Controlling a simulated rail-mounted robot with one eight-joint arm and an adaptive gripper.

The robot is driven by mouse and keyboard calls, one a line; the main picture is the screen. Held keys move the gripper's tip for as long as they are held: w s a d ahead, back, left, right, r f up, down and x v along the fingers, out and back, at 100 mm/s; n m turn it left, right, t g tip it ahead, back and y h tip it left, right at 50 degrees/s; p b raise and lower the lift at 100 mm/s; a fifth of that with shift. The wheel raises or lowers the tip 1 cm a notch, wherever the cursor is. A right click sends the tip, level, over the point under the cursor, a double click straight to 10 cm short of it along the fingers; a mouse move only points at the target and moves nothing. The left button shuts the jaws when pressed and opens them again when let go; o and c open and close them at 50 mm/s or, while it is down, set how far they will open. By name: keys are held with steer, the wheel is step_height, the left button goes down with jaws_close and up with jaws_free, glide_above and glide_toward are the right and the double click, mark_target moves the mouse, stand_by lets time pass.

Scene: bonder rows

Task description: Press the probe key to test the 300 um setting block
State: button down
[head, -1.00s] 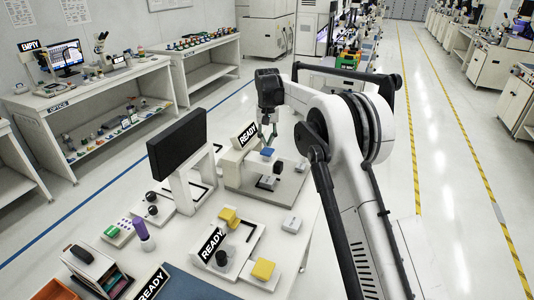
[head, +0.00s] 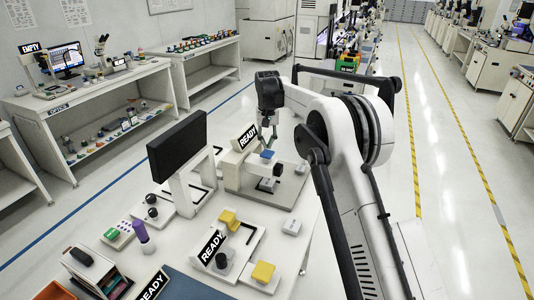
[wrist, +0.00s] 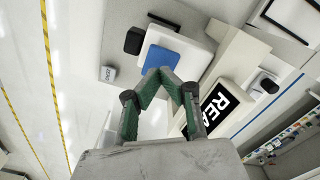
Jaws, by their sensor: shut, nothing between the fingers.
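A blue key (head: 268,155) sits on the white head of a bench instrument beside a READY sign (head: 244,138). The blue key also shows in the wrist view (wrist: 161,57), with the READY sign (wrist: 218,104) to its lower right. My gripper (head: 268,146) is over the instrument, close to the blue key. In the wrist view my gripper (wrist: 167,76) has its fingertips together at the key's lower edge in the picture. It holds nothing. Whether the tips touch the key I cannot tell. A small labelled grey block (wrist: 108,73) lies on the instrument's base; its label is unreadable.
A black screen (head: 177,146) stands left of the instrument. Nearer are a second READY station (head: 211,247), yellow blocks (head: 263,272), a white block (head: 291,227) and a purple bottle (head: 140,231). The aisle to the right is clear.

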mark_target(267, 153)
steer(key=shift+f+b, duration=1.45)
steer(key=shift+f, duration=0.9)
steer(key=shift+r+p, duration=0.3)
steer(key=shift+r, duration=0.8)
steer(key=shift+r+p, duration=1)
steer(key=shift+r, duration=1.5)
step_height(267, 153, up, 12)
